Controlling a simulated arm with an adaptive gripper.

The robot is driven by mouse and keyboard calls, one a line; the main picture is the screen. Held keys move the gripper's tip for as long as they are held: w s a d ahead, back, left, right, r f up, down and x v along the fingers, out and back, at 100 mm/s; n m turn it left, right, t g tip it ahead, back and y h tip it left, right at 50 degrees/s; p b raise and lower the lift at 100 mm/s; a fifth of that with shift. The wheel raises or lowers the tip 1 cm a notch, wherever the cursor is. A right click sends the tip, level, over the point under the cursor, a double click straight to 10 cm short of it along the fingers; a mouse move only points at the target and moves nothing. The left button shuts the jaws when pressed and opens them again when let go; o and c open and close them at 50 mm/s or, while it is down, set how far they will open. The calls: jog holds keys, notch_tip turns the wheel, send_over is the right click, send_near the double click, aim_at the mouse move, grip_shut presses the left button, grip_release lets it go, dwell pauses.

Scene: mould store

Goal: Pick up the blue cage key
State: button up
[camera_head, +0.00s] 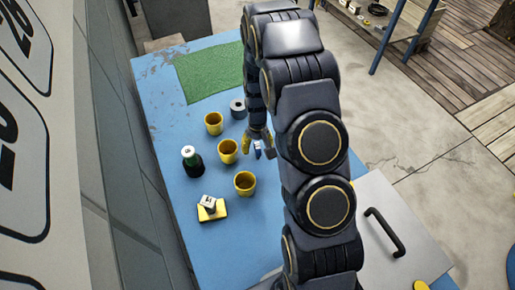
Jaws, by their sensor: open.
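My gripper (258,146) hangs low over the right side of the blue table, to the right of the yellow cups, with its fingers apart. A small blue piece (257,154) shows at the fingertips and may be the blue cage key. It is too small to tell its shape or whether a finger touches it. My arm covers the table to the right of it.
A dark bottle (192,162) and a white block on a yellow sponge-like piece (220,211) are further left. A green mat (207,72) lies at the back of the table (159,95).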

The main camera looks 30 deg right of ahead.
notch_tip(320, 180, down, 2)
jog(key=shift+f, duration=0.25)
grip_shut()
jog(key=shift+r, duration=0.15)
